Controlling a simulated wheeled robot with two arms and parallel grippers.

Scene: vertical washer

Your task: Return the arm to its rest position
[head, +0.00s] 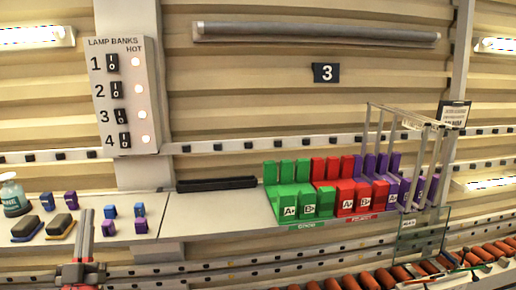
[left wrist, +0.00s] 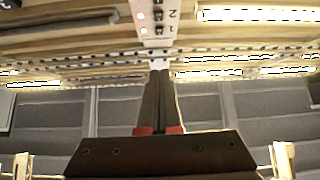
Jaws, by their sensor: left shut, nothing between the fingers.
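My left gripper (head: 87,225) shows at the lower left of the head view, pointing up in the picture in front of the shelf's front edge. Its fingers are closed together with nothing between them. In the left wrist view the dark fingers of the left gripper (left wrist: 158,78) meet in the middle, with red parts at their base. The lamp bank panel (left wrist: 153,18) lies beyond the fingertips there. My right gripper is in neither view.
The shelf (head: 150,215) holds a bottle (head: 14,195), sponges (head: 60,224), small blue and purple blocks (head: 140,225) and a black tray (head: 217,184). Green, red and purple bins (head: 345,197) stand to the right. A roller conveyor (head: 385,277) runs below. The lamp panel (head: 125,95) is on the wall.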

